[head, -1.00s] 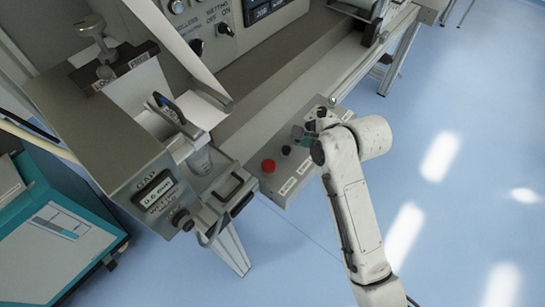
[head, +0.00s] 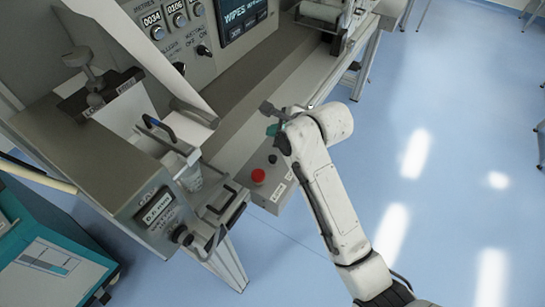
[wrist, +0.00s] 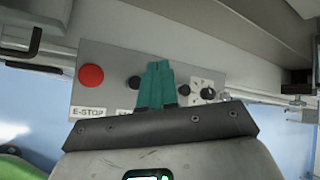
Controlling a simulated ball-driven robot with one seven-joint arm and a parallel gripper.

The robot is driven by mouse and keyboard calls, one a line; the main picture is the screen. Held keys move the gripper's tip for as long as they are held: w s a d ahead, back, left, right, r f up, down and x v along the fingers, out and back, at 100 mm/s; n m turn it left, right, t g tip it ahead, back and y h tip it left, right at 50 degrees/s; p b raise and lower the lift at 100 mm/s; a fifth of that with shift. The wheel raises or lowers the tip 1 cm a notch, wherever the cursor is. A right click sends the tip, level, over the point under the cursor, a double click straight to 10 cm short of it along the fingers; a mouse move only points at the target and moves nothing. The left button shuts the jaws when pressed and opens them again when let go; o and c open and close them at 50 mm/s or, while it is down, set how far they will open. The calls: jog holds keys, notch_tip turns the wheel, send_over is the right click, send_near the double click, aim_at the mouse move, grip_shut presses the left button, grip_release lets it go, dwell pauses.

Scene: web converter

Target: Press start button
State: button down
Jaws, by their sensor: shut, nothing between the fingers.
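The control box (wrist: 100,55) is a grey panel with a red E-STOP button (wrist: 91,77) at its left; the red button also shows in the head view (head: 258,176). A black button (wrist: 134,82) is right of it; it also shows in the head view (head: 273,159). Another black button (wrist: 184,90) and a dial (wrist: 208,93) lie further right. My gripper (wrist: 159,66) has its teal fingers shut and empty, over the panel between the two black buttons. In the head view my gripper (head: 272,129) is over the box. Labels below the black buttons are mostly hidden, so I cannot read which is start.
The web converter's roller housing (head: 95,150) stands left of the box, with a black handle (head: 222,197) close by. A control panel with a screen (head: 240,15) is behind. Blue floor (head: 450,110) is open at the right.

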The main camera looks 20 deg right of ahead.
jog(key=b, duration=0.5)
send_over(275, 160)
notch_tip(275, 160, down, 6)
jog(key=shift+r, duration=0.1)
jog(key=shift+f+b, duration=0.55)
jog(key=shift+f, duration=0.6)
jog(key=shift+f, duration=0.1)
dwell(0.7)
jog(key=shift+f, duration=0.35)
